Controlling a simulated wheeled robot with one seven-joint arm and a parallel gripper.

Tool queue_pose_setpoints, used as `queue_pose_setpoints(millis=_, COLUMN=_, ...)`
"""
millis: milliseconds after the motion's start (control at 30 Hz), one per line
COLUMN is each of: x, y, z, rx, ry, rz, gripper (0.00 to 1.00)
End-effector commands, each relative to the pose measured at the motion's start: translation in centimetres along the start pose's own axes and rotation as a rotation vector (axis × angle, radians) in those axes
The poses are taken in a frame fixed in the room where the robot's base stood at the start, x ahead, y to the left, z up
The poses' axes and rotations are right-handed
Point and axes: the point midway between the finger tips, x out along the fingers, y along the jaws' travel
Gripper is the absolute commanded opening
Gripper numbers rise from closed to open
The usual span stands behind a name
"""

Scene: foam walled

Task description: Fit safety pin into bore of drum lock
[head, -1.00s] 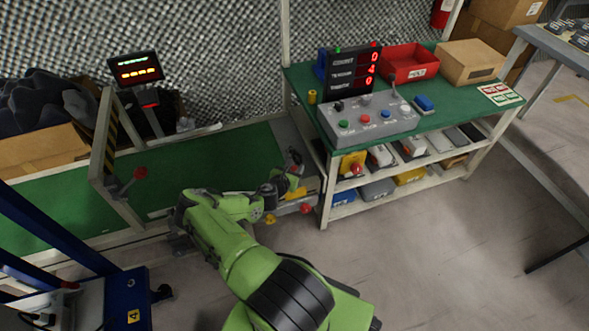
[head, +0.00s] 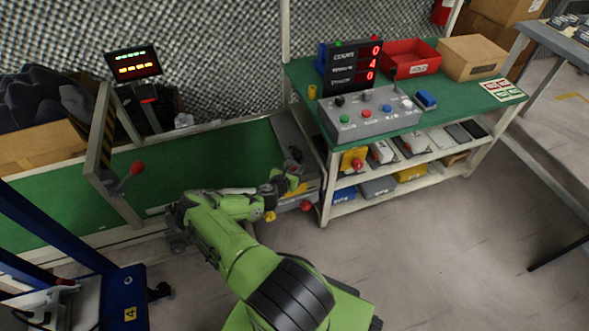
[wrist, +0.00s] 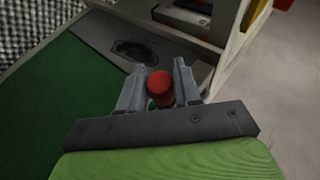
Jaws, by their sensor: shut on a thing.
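The safety pin (wrist: 160,84) shows a round red head between the two grey fingers in the wrist view. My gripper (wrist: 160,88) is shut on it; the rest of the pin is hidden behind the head. Beyond the fingertips lies a grey plate with a dark oval fitting (wrist: 137,52), which may be the drum lock; I cannot make out a bore. In the head view my gripper (head: 291,168) is small and dark, over the grey right end of the green belt, and the pin cannot be made out there.
The green belt (head: 190,165) runs to the left, with a striped frame (head: 100,135) across it. A workbench (head: 440,122) with a control box (head: 370,115) and loaded shelves stands close on the right. A red knob (head: 306,205) is below my gripper.

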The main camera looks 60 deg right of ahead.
Motion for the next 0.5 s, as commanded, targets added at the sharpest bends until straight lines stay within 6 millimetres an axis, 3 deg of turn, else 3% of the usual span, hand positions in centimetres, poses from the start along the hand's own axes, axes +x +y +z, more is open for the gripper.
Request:
queue_pose_setpoints(millis=67, x=0.12, y=0.0, z=-0.26, rx=0.0, ry=0.0, rz=0.0, gripper=0.03)
queue_pose_setpoints(millis=100, x=0.08, y=0.0, z=-0.16, rx=0.0, ry=-0.001, rz=0.0, gripper=0.39)
queue_pose_setpoints(millis=233, x=0.06, y=0.01, z=-0.12, rx=0.0, ry=0.0, rz=0.0, gripper=0.59)
queue_pose_setpoints(millis=267, x=0.06, y=0.01, z=-0.13, rx=0.0, ry=0.0, rz=0.0, gripper=0.63)
queue_pose_setpoints(millis=500, x=0.03, y=0.0, z=-0.15, rx=0.0, ry=0.0, rz=0.0, gripper=0.63)
